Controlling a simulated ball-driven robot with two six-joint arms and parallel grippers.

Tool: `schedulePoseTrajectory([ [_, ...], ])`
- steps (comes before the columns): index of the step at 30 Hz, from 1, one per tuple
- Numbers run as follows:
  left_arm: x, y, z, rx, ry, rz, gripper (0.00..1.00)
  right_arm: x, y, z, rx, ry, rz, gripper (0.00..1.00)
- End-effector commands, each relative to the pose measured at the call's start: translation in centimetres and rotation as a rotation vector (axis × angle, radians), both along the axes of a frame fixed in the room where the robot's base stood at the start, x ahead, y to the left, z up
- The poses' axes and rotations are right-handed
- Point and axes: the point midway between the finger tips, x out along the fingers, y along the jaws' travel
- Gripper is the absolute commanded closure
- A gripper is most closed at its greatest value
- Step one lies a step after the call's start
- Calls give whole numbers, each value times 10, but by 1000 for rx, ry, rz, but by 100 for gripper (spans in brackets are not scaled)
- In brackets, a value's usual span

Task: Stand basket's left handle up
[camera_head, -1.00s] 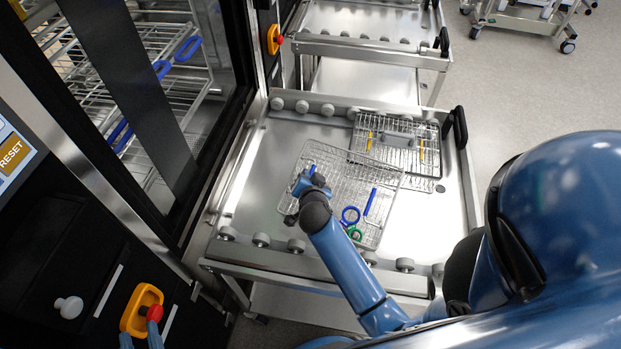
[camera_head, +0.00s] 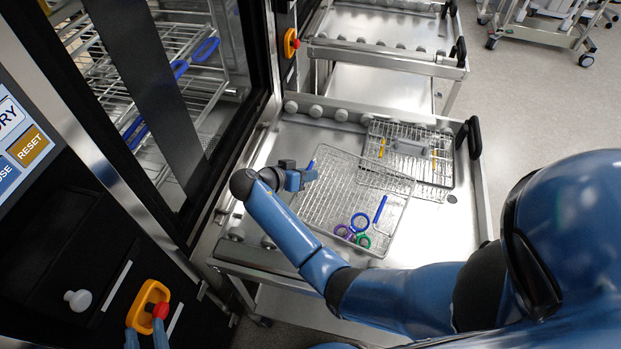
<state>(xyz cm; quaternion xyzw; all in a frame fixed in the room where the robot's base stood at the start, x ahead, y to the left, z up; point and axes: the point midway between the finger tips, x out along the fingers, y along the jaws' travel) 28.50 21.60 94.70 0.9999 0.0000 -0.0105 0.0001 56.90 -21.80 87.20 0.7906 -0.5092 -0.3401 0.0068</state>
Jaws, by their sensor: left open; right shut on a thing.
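The wire basket (camera_head: 335,205) lies on the steel cart top. Its right handle (camera_head: 380,208) is a blue bar along the right side. The basket's left handle (camera_head: 311,164) shows only as a short blue piece beside my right gripper (camera_head: 306,178). That gripper is shut at the basket's left edge, apparently on this handle; its fingers hide most of it, so I cannot tell its exact tilt. My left gripper (camera_head: 146,330) is open at the bottom left, its blue fingers just below a yellow handle on the machine front, far from the basket.
Instruments with blue, purple and green rings (camera_head: 360,223) lie in the basket. A second wire tray (camera_head: 410,150) with yellow clips sits behind, partly under the basket's corner. Grey rollers line the cart edges. The black-framed washer (camera_head: 185,120) stands close on the left.

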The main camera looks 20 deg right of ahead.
Motion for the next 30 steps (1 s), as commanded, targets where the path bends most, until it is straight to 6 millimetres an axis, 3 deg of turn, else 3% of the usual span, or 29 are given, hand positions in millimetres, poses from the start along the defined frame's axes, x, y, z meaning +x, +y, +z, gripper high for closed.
schedulePoseTrajectory([
  [10,0,0,-20,0,0,0,57,8,7,-2,-114,139,-69,100],
  [29,0,0,-24,0,0,0,57,9,8,-1,-146,180,-89,100],
  [30,0,0,-24,0,0,0,57,9,8,-1,-146,180,-89,80],
])
